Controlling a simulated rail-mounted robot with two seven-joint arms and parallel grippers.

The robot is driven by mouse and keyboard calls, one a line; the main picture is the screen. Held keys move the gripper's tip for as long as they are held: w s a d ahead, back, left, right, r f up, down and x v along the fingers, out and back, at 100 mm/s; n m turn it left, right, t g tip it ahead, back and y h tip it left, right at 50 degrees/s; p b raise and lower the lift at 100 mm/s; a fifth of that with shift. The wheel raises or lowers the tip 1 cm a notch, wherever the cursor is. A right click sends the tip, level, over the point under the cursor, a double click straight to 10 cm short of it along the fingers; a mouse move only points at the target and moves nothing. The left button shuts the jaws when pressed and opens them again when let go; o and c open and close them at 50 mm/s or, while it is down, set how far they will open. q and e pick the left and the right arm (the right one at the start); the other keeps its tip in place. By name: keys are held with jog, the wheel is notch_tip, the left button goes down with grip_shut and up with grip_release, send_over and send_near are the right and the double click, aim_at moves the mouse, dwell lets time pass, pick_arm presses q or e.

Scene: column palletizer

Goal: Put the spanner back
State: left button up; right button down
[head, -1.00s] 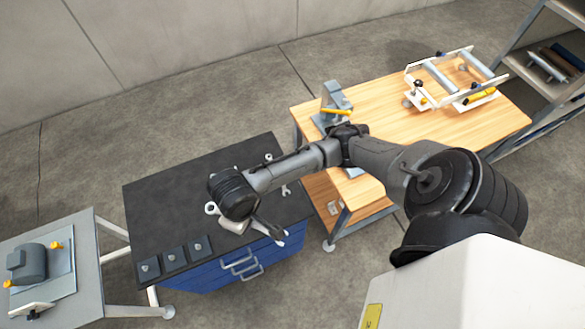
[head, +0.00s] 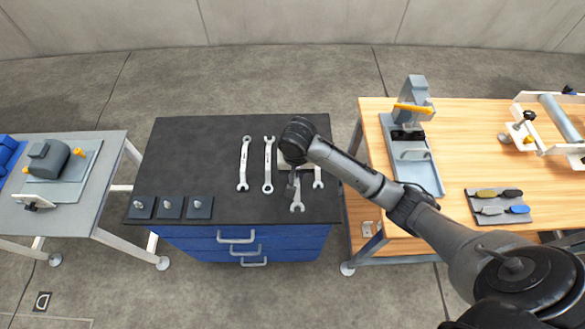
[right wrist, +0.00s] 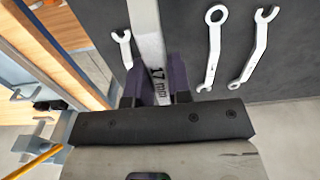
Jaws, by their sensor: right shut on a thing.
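My right gripper (head: 292,184) is over the right part of the black cabinet top (head: 200,150). It is shut on a spanner (head: 298,203), whose open end points to the front edge. In the right wrist view, this spanner (right wrist: 146,30) is marked 17 mm and sits between the dark fingers (right wrist: 160,82). I cannot tell whether it touches the top. Two spanners (head: 244,165) (head: 268,167) lie to its left, roughly parallel. Another spanner (head: 318,178) lies to its right, partly hidden by my arm. My left gripper is not in view.
A grey bench (head: 95,190) stands left. A wooden table (head: 455,125) stands right, with a grey fixture (head: 410,150) and several coloured tools on a pad (head: 500,206). The back left of the cabinet top is clear.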

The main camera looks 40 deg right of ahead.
jog(key=w+d+f, duration=0.2)
jog(key=w, duration=0.1)
jog(key=w+d+f+b, duration=0.1)
jog(key=w+d+f, duration=0.1)
jog(key=w, duration=0.1)
jog(key=w+d+f+b, duration=0.1)
jog(key=w+d+f, duration=0.1)
jog(key=f, duration=0.1)
jog(key=shift+w+d, duration=0.15)
jog(key=shift+w, duration=0.25)
jog(key=shift+w+d+f, duration=0.35)
jog(key=shift+w, duration=0.15)
jog(key=shift+f+b, duration=0.45)
jog(key=shift+f, duration=1.5)
jog(key=shift+f, duration=0.1)
jog(key=shift+f, duration=0.1)
jog(key=c, duration=1.1)
grip_release()
jog(key=shift+o, duration=0.2)
